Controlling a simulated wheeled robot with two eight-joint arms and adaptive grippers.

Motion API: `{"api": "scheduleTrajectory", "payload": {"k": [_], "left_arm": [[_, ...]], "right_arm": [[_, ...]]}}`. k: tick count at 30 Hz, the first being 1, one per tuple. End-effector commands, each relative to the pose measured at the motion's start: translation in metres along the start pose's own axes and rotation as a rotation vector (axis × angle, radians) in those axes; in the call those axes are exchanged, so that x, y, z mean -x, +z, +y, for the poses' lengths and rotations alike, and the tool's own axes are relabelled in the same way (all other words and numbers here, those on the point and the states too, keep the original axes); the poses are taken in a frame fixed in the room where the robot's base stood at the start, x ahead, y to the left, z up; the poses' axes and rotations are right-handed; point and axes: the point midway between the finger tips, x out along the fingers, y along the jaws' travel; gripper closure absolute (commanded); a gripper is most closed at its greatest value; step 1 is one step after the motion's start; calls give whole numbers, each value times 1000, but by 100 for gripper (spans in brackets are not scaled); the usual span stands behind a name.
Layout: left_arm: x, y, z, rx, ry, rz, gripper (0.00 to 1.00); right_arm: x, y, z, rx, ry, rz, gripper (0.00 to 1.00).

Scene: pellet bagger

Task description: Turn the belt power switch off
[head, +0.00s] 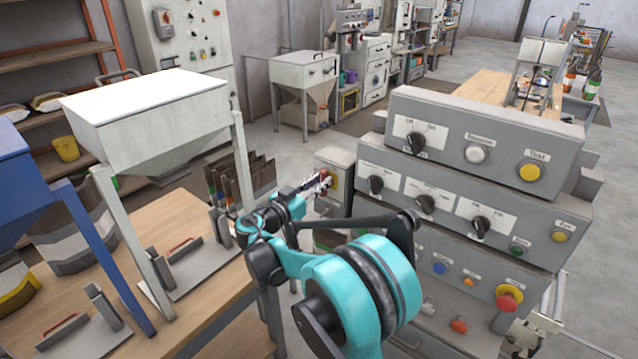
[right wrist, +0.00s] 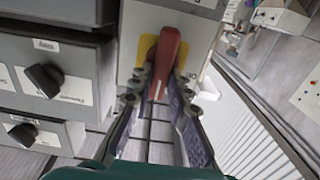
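The belt power switch appears to be the red lever handle (right wrist: 165,62) on a yellow plate (right wrist: 147,46), on the face of a small grey box. In the right wrist view the handle hangs between the two fingers of my right gripper (right wrist: 162,88). The fingers are apart, one on each side of the handle, with narrow gaps visible. In the head view my right gripper (head: 318,184) is at the front of the grey box (head: 335,160). It hides most of the switch there. My left gripper is not in view.
A stacked grey control console (head: 480,150) with black knobs and coloured buttons stands right of the box. A wooden table (head: 190,235) with a white hopper (head: 145,110) is at left. Black knobs (right wrist: 43,80) sit left of the gripper in the wrist view.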

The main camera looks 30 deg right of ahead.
Motion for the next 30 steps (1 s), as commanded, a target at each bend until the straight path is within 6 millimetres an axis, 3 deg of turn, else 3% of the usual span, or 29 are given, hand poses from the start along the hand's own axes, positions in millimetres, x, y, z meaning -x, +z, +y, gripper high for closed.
{"api": "scheduleTrajectory", "payload": {"k": [14,30], "left_arm": [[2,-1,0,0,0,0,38],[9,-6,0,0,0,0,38]], "right_arm": [[-1,0,-1,88,1,1,100],[-1,1,-7,555,1,1,100]]}}
